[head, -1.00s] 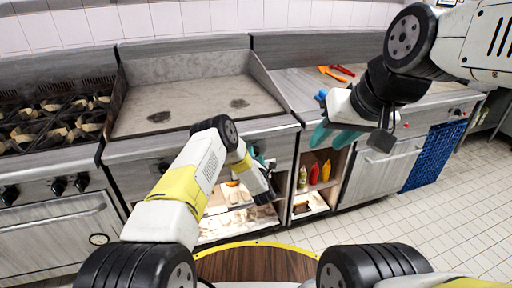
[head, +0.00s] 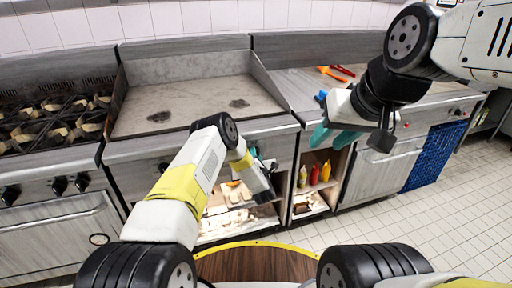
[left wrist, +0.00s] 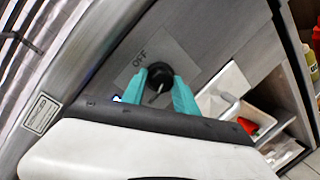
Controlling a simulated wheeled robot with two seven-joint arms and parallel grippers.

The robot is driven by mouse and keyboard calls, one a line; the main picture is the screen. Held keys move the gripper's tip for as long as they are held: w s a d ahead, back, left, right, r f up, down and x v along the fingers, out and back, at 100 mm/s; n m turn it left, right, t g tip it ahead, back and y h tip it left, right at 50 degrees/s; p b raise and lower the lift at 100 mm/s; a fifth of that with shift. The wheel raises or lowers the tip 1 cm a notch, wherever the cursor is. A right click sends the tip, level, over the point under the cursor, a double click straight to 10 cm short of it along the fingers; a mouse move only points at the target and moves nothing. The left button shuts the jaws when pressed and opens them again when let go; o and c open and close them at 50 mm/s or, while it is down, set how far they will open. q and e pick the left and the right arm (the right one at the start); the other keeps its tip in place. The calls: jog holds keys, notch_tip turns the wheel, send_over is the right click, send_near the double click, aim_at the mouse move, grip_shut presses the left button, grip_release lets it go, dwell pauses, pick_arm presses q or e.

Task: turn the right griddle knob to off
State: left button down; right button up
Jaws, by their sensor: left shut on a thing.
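The right griddle knob (left wrist: 160,73) is black and round, on the grey front panel, with an "OFF" label (left wrist: 139,59) beside it in the left wrist view. A pale pointer mark shows on the knob. My left gripper (left wrist: 159,88) has its teal fingers on either side of the knob, shut on it. In the head view my left gripper (head: 256,154) is at the griddle's front panel, and my arm hides the knob there. The griddle (head: 180,92) has a flat grey plate. My right gripper (head: 333,137) is empty, its two teal fingers apart, in front of the right counter.
A burner stove (head: 50,125) stands at the left. Shelves with sauce bottles (head: 314,174) are open below the counter. Orange-handled tongs (head: 335,73) lie on the right counter. A blue cloth or mat (head: 434,156) hangs farther right. The floor (head: 440,215) at the right is clear.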

pick_arm(q)
jog(key=m+y, duration=0.1)
jog(key=m, duration=0.4)
jog(key=m+g+y, duration=0.1)
jog(key=m, duration=0.4)
jog(key=m+g+y, duration=0.1)
jog(key=m, duration=0.4)
jog(key=shift+w+d, duration=0.1)
jog(key=shift+d, duration=0.3)
jog(key=m+y, duration=0.1)
jog(key=m, duration=0.3)
jog(key=shift+g, duration=0.3)
jog(key=c, duration=1)
grip_release()
jog(key=shift+o, duration=0.2)
jog(key=v, duration=0.7)
jog(key=shift+s+d, duration=0.15)
jog(key=shift+s, duration=0.15)
